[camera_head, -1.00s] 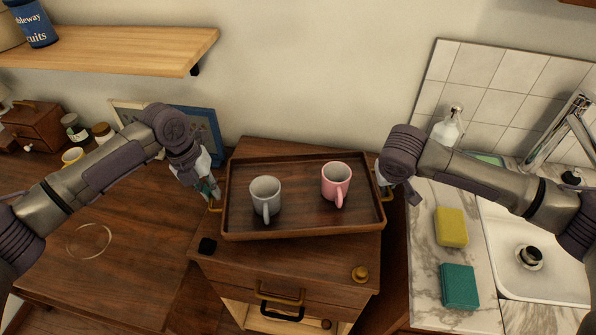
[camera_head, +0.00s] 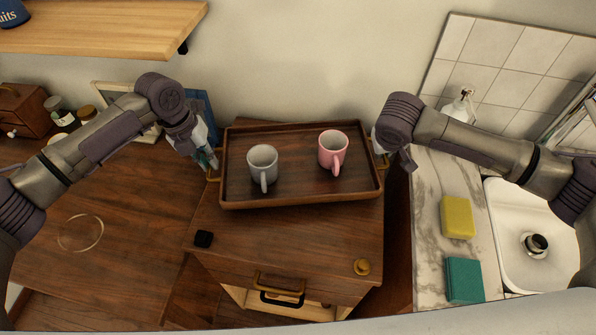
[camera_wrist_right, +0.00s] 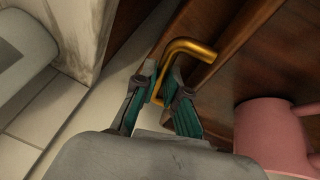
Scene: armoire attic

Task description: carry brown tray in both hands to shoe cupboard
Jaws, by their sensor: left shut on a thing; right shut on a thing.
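The brown tray (camera_head: 300,192) is level over the top of a wooden cabinet (camera_head: 290,235); I cannot tell if it touches that top. A grey mug (camera_head: 262,163) and a pink mug (camera_head: 332,150) stand upright in it. The pink mug also shows in the right wrist view (camera_wrist_right: 268,135). My left gripper (camera_head: 210,165) is shut on the tray's left brass handle. My right gripper (camera_wrist_right: 158,92) is shut on the right brass handle (camera_wrist_right: 190,48); in the head view my wrist partly hides it. I cannot tell which furniture is the shoe cupboard.
A black item (camera_head: 203,239) and a brass-coloured knob (camera_head: 362,267) are on the cabinet top's front part. The cabinet's drawer (camera_head: 280,300) is partly open. A counter with sponges (camera_head: 458,217) and a sink (camera_head: 530,270) is at right, a wooden desktop (camera_head: 120,260) at left.

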